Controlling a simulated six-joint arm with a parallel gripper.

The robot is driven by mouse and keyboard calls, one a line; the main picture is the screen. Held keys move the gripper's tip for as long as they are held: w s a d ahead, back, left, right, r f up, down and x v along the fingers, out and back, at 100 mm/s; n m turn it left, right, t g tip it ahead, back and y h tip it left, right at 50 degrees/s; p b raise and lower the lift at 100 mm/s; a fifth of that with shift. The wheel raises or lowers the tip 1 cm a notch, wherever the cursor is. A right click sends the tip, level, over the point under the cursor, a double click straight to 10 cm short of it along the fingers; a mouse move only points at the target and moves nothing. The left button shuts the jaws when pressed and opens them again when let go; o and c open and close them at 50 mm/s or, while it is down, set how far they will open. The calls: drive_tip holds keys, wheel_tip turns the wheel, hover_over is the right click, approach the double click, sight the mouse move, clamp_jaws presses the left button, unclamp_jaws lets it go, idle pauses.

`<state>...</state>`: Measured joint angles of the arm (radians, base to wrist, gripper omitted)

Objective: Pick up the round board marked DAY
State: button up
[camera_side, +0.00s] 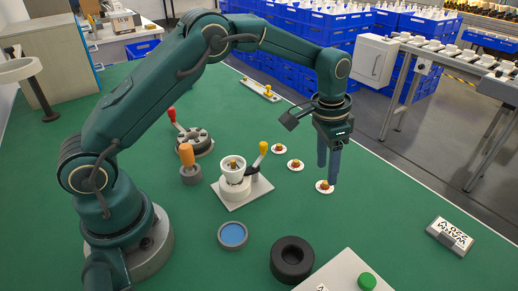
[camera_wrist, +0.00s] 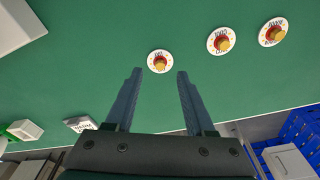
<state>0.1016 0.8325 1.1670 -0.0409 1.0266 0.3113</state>
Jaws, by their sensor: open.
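Three round white boards with red and yellow centres lie on the green table. The nearest one, with a short word that looks like DAY (camera_wrist: 159,61), is just beyond my fingertips in the wrist view, centred between them. In the side view this board (camera_side: 325,187) lies below my fingers. My gripper (camera_side: 328,174) points down, open and empty; it also shows in the wrist view (camera_wrist: 159,74). The other two boards (camera_wrist: 221,40) (camera_wrist: 273,32) lie to the right in the wrist view; their lettering is small and turned.
A white cup fixture with a yellow-tipped lever (camera_side: 235,185) stands left of the boards. A black ring (camera_side: 292,259), a blue-topped dish (camera_side: 232,235) and a green-button box (camera_side: 345,275) are at the front. A labelled block (camera_side: 450,236) lies right.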

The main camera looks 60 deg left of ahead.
sight(325, 183)
drive_tip(key=shift+w+f, duration=0.15)
drive_tip(key=shift+f, duration=1.65)
clamp_jaws()
